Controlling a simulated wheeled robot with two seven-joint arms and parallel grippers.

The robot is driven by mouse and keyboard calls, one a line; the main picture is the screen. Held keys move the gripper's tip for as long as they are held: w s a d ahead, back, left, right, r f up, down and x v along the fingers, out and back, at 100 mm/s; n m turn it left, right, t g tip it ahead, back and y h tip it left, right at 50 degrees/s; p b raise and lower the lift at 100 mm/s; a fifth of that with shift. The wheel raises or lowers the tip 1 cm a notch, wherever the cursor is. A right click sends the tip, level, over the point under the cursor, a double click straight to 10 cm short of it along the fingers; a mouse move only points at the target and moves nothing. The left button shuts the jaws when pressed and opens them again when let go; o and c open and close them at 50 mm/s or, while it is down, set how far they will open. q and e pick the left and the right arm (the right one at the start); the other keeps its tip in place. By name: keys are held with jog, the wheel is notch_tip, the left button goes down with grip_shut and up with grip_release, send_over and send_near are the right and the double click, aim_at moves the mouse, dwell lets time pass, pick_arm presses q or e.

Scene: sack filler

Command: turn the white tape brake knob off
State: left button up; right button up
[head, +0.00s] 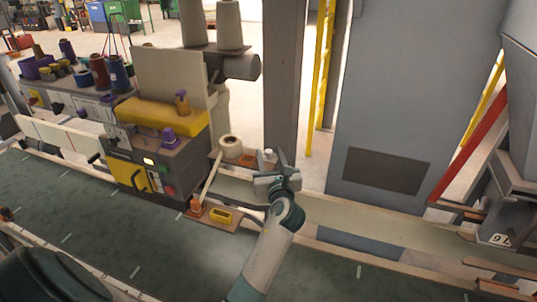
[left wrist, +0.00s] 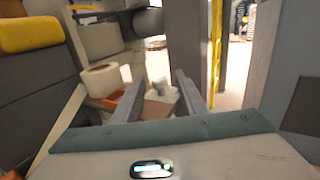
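The white tape brake knob (head: 269,155) is a small pale piece on the brown shelf beside the tape roll (head: 231,146). In the left wrist view a whitish piece, which looks like the knob (left wrist: 164,92), shows between and beyond my fingers. My left gripper (head: 277,163) is just in front of the knob and partly covers it in the head view. In the left wrist view the two fingers of my left gripper (left wrist: 160,80) stand apart with nothing held between them. Whether a finger touches the knob I cannot tell. My right gripper is not in view.
A dark machine (head: 160,165) with a yellow top stands left of the shelf. A dark post (head: 282,80) rises behind the shelf, and a large grey cabinet (head: 385,120) stands to the right.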

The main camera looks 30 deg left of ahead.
pick_arm(q)
jog(key=shift+c, duration=0.6)
grip_shut()
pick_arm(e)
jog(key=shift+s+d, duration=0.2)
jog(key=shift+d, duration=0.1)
pick_arm(q)
jog(key=shift+y, duration=0.3)
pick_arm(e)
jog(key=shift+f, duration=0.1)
